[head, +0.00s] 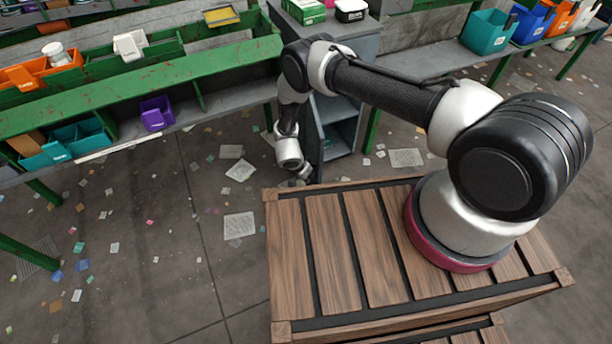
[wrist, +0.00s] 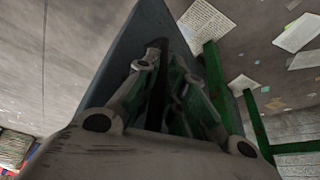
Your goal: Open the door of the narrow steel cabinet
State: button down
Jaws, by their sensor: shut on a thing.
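The narrow steel cabinet (head: 338,27) is grey and stands beyond my wooden-topped base in the head view. Its front is open enough to show shelves inside. The door (head: 316,138) looks like a thin grey panel seen nearly edge-on at the cabinet's left. My gripper (head: 301,177) is low at the door's near edge, partly hidden by my wrist. In the wrist view a blue-grey panel, seemingly the door (wrist: 125,58), runs between and behind the fingers. My gripper (wrist: 166,70) is shut on a dark upright strip there; whether it is the handle or the edge is unclear.
A green box (head: 305,11) and a small black-and-white box (head: 350,10) stand on the cabinet. A green-framed sorting bench (head: 150,85) with bins is at left, and a bench with coloured bins (head: 488,32) at right.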

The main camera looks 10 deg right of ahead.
jog(key=shift+w+a+r, duration=0.15)
jog(key=shift+w+r, duration=0.1)
jog(key=shift+w, duration=0.35)
jog(key=c, duration=1.8)
grip_release()
jog(key=shift+o, duration=0.2)
jog(key=shift+s+f, duration=0.15)
jog(key=shift+s, duration=0.2)
jog(key=v, duration=1.2)
